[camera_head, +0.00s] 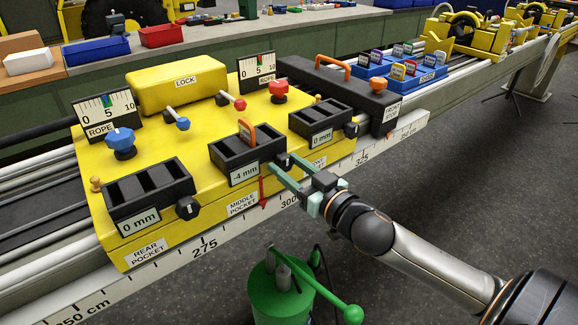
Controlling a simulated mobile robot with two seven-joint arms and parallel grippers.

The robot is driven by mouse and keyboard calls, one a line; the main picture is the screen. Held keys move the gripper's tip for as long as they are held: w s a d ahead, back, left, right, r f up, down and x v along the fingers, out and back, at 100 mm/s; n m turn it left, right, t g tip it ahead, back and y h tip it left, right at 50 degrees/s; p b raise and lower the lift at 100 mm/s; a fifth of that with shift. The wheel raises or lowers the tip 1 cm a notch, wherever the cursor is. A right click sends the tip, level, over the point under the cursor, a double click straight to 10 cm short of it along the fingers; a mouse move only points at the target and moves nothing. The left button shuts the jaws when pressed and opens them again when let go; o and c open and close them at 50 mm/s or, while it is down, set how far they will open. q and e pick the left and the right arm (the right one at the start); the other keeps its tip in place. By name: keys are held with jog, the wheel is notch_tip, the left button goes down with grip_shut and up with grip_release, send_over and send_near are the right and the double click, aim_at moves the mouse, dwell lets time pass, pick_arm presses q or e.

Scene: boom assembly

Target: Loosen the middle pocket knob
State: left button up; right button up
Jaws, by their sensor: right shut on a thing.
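The middle pocket (236,158) is a black slotted block on the yellow carriage (150,205), with an orange handle piece (247,133) standing in it and a "-4 mm" label (244,174). The middle pocket knob (283,161) is a small black knob at the right end of this block, partly hidden by my fingers. My right gripper (284,168) comes in from the lower right, with its green fingers shut on the knob. My left gripper is out of view.
The rear pocket (150,190) and front pocket (320,118) carry similar black knobs and read 0 mm. Blue and red rope knobs (121,139) stand on the carriage. A ruler rail (205,243) runs along its front. A green tank (275,292) stands below.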

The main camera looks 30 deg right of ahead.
grip_shut()
